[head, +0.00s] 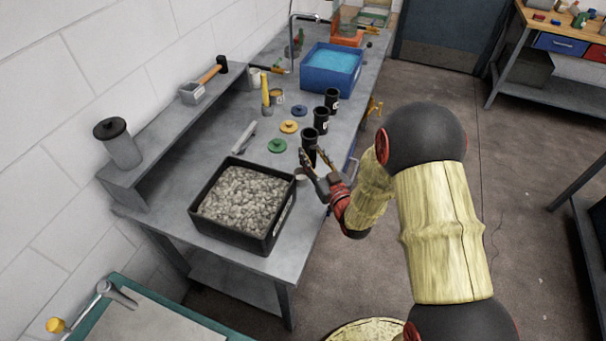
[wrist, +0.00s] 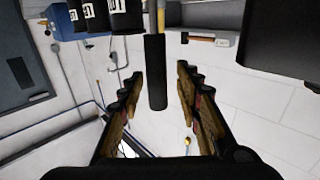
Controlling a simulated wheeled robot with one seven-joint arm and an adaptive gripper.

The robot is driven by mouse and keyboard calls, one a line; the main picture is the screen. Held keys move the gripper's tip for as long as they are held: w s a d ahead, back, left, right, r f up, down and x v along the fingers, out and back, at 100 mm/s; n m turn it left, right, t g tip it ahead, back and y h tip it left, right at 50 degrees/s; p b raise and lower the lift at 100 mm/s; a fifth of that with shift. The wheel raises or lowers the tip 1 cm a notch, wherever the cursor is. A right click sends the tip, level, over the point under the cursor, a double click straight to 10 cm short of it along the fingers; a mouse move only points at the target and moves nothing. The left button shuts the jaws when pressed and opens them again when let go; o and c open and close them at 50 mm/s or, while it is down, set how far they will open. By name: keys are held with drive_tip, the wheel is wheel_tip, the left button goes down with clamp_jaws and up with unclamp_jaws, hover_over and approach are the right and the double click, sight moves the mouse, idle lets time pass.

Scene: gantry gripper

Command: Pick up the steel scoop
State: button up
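In the wrist view a black handle (wrist: 156,80) on a thin shaft stands between my gripper's fingers, with a visible gap on each side. It looks like the steel scoop's handle, but I cannot make out a bowl. My gripper (wrist: 157,80) is open and touches nothing that I can see. In the head view my gripper (head: 312,168) is at the bench's front edge, right of the gravel bin, with a dark upright shape at its fingers. A small pale piece beside the fingers is partly hidden.
The black gravel bin (head: 205,222) stands left of my gripper. Several labelled black cups (head: 321,119) stand behind it, with a blue bin (head: 318,82) farther back. Coloured discs (head: 278,146) and a grey bar (head: 245,138) lie on the bench. A wooden-handled tool (head: 207,76) lies on the shelf.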

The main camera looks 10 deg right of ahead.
drive_tip(key=w, duration=0.5)
drive_tip(key=shift+a+f+b, duration=0.1)
drive_tip(key=shift+a+b, duration=0.2)
drive_tip(key=shift+s, duration=0.1)
drive_tip(key=shift+c, duration=0.3)
drive_tip(key=c, duration=0.8)
clamp_jaws()
